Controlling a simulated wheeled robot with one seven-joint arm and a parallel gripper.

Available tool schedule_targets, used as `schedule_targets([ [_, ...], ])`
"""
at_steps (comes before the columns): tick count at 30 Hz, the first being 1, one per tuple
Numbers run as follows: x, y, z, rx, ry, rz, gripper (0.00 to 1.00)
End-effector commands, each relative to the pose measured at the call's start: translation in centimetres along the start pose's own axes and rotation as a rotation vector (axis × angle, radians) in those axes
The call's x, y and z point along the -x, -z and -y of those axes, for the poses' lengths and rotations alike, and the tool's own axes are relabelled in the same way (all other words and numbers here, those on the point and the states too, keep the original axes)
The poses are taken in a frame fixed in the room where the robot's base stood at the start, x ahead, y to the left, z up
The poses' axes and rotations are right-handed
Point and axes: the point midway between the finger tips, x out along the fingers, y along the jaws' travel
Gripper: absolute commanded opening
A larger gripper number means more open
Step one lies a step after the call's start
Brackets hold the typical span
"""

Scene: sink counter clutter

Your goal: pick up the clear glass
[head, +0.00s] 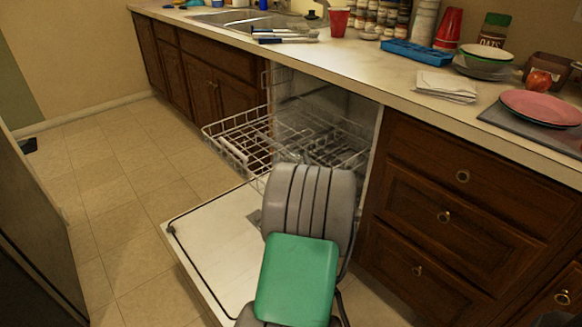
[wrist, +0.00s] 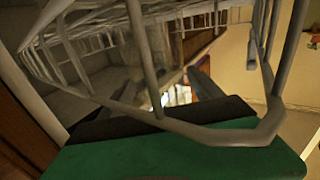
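I cannot make out a clear glass for certain in either view. In the head view, my arm's grey and green links cover part of the open dishwasher, and my gripper is hidden behind them. In the wrist view, my gripper (wrist: 168,98) points in among the wires of a dishwasher rack (wrist: 150,75). Its two dark fingers look apart, with a small bright patch between them that is too small to identify. The rack also shows in the head view (head: 240,135), pulled out above the lowered door (head: 215,235).
Rack wires cross close in front of the wrist camera. The counter (head: 370,68) holds a red cup (head: 339,20), several spice jars, a blue tray (head: 416,52), a folded cloth (head: 446,86), bowls and a pink plate (head: 541,107). The tiled floor (head: 110,200) at left is clear.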

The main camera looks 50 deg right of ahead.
Motion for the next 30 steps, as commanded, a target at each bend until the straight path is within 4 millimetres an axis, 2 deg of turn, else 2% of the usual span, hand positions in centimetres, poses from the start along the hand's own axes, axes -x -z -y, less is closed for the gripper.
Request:
schedule_targets([
  [2,0.01,0.00,0.00,0.000,0.000,0.000,0.67],
  [24,0.04,-0.02,-0.01,0.000,0.000,0.000,0.07],
  [30,0.01,0.12,-0.02,0.000,0.000,-0.001,0.07],
])
